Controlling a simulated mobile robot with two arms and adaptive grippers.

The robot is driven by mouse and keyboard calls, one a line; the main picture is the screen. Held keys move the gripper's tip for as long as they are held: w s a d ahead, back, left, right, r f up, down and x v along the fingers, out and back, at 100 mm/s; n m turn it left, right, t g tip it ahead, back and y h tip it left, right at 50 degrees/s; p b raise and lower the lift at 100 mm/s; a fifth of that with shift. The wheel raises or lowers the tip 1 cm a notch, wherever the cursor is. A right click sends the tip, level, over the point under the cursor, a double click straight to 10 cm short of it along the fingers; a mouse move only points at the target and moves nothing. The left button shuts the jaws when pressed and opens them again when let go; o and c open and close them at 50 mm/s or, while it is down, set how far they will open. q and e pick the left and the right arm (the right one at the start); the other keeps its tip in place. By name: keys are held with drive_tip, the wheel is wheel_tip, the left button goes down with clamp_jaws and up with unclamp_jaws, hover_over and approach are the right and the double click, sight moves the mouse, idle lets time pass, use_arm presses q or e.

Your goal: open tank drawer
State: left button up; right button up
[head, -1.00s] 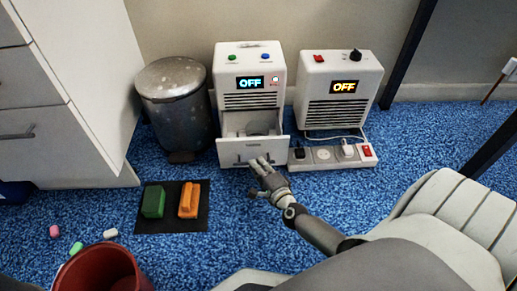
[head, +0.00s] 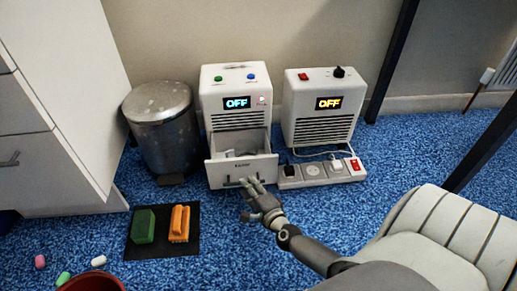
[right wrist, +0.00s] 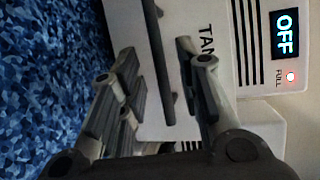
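The white machine (head: 215,90) stands against the wall with its display reading OFF. Its tank drawer (head: 215,173) is pulled out at the bottom, and a grey shape shows inside. My right gripper (head: 252,184) is at the right part of the drawer front, by the dark handle. In the right wrist view, the fingers (right wrist: 155,80) are spread apart with the dark handle bar (right wrist: 158,50) showing between them and clear of both. Part of the TANK lettering shows beyond. A red light beside the word FULL is lit. My left gripper is out of view.
A metal bin (head: 160,125) stands left of the machine. A second white unit (head: 320,115) and a power strip (head: 330,171) are on the right. A black mat (head: 163,252) with green and orange blocks lies in front.

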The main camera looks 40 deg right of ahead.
drive_tip(key=v, duration=1.1)
drive_tip(key=shift+s+d, duration=0.1)
drive_tip(key=shift+s, duration=0.05)
